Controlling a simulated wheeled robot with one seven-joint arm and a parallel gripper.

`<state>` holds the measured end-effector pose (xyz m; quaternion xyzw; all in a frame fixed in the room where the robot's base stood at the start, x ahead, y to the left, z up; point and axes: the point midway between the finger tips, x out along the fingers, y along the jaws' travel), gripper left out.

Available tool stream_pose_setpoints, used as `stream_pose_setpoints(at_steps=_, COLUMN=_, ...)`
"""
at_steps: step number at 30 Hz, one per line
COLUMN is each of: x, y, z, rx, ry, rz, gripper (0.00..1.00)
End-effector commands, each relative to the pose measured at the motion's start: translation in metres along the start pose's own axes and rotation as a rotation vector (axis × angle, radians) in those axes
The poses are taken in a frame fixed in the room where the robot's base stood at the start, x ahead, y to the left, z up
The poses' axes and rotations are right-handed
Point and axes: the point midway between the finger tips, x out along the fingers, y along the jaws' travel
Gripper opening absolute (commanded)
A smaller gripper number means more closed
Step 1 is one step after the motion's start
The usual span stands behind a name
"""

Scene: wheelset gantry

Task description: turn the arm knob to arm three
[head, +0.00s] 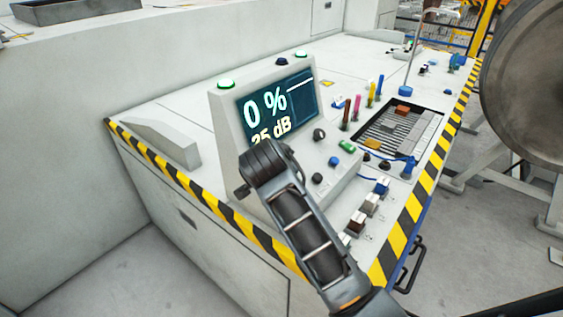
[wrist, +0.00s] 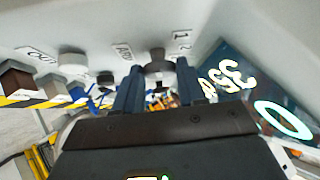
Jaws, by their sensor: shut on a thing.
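The arm knob (wrist: 157,70) is a dark grey knob on the pale panel face, beside a label (wrist: 123,50) that seems to read ARM and the digits 1 and 2 (wrist: 182,41). My gripper (wrist: 159,64) has one dark blue finger on each side of the knob and is shut on it. Which number the knob points to cannot be made out. In the head view, my own arm hides the fingers and the gripped knob. The console screen (head: 290,100) reads 0 % with a partly covered dB figure below; its glowing digits also show in the wrist view (wrist: 285,115).
Other knobs are close by: a black one (head: 319,134), a blue one (head: 335,161) and another dark one (head: 317,178). A green button (head: 347,146) sits near them. A large wheel (head: 525,90) stands far right.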

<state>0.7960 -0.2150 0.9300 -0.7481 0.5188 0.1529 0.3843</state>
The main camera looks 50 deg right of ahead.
Motion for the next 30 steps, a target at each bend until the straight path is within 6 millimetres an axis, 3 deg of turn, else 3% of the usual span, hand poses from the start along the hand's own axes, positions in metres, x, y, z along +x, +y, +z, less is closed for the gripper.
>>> stream_pose_setpoints(at_steps=9, x=0.0, y=-0.0027, z=0.0004, rx=0.092, ry=-0.002, rz=0.084, gripper=0.1)
stream_pose_setpoints(at_steps=26, x=0.0006, y=-0.0021, z=0.001, rx=0.111, ry=-0.003, rz=0.103, gripper=0.1)
stream_pose_setpoints(at_steps=27, x=0.0007, y=-0.0021, z=0.001, rx=0.111, ry=-0.003, rz=0.103, gripper=0.44)
stream_pose_setpoints(at_steps=30, x=0.0006, y=-0.0021, z=0.0008, rx=0.111, ry=-0.003, rz=0.103, gripper=0.54)
